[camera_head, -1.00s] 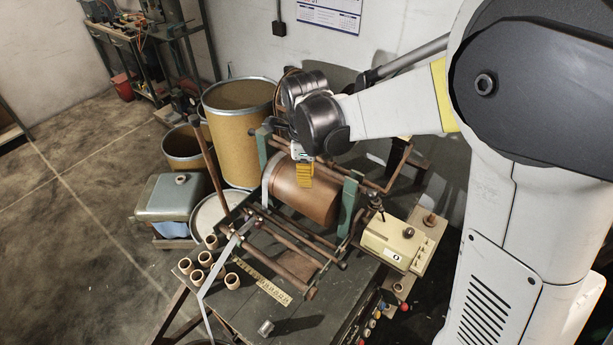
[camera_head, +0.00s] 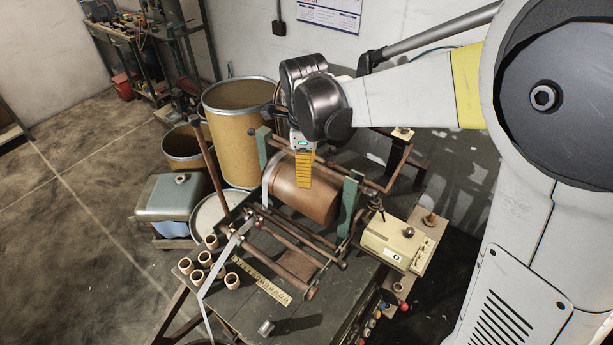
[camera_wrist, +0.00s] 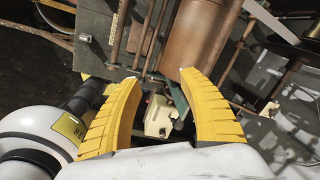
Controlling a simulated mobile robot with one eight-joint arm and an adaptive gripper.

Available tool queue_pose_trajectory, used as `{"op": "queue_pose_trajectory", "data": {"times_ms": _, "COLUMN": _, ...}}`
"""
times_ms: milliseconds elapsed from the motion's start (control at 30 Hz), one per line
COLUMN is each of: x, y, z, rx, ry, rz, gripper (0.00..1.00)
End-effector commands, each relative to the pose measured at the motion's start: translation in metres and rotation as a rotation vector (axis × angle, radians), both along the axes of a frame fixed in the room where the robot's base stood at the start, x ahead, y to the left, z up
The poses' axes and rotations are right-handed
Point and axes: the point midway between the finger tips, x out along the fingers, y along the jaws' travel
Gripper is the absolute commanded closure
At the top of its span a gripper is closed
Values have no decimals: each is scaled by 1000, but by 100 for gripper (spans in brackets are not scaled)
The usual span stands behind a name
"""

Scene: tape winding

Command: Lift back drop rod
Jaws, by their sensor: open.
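The back drop rod is most likely the brown rod (camera_head: 364,180) behind the copper-coloured drum (camera_head: 310,201) on the winding machine. It is lowered close behind the drum and partly hidden by my gripper and the drum. In the wrist view, a brown rod (camera_wrist: 238,48) runs beside the drum (camera_wrist: 200,35), right of my fingers. My gripper (camera_head: 304,186) points down with its yellow fingers in front of or over the drum's upper back side. The wrist view shows the gripper (camera_wrist: 160,78) open, with nothing between the fingers. I cannot tell whether a finger touches the drum.
Green uprights (camera_head: 349,205) flank the drum. A cream control box (camera_head: 395,241) stands at the right. More rods (camera_head: 290,262) and several small spools (camera_head: 205,258) lie toward the front. A large tan barrel (camera_head: 235,140) stands behind left.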

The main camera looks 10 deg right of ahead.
Motion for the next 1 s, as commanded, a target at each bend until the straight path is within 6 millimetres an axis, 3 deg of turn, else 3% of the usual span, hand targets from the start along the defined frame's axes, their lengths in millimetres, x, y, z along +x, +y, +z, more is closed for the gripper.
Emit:
{"op": "queue_pose_trajectory", "data": {"times_ms": 200, "x": -5, "y": 1, "z": 50, "rx": 0, "ry": 0, "rz": 0, "gripper": 51}}
{"op": "queue_pose_trajectory", "data": {"times_ms": 400, "x": -8, "y": 2, "z": 80, "rx": 0, "ry": 0, "rz": 0, "gripper": 51}}
{"op": "queue_pose_trajectory", "data": {"times_ms": 767, "x": -9, "y": 2, "z": 88, "rx": 0, "ry": 0, "rz": 0, "gripper": 51}}
{"op": "queue_pose_trajectory", "data": {"times_ms": 867, "x": -8, "y": 0, "z": 84, "rx": 4, "ry": 1, "rz": -3, "gripper": 77}}
{"op": "queue_pose_trajectory", "data": {"times_ms": 933, "x": -7, "y": -7, "z": 69, "rx": 20, "ry": 6, "rz": -13, "gripper": 99}}
{"op": "queue_pose_trajectory", "data": {"times_ms": 1000, "x": -4, "y": -23, "z": 40, "rx": 56, "ry": 15, "rz": -36, "gripper": 100}}
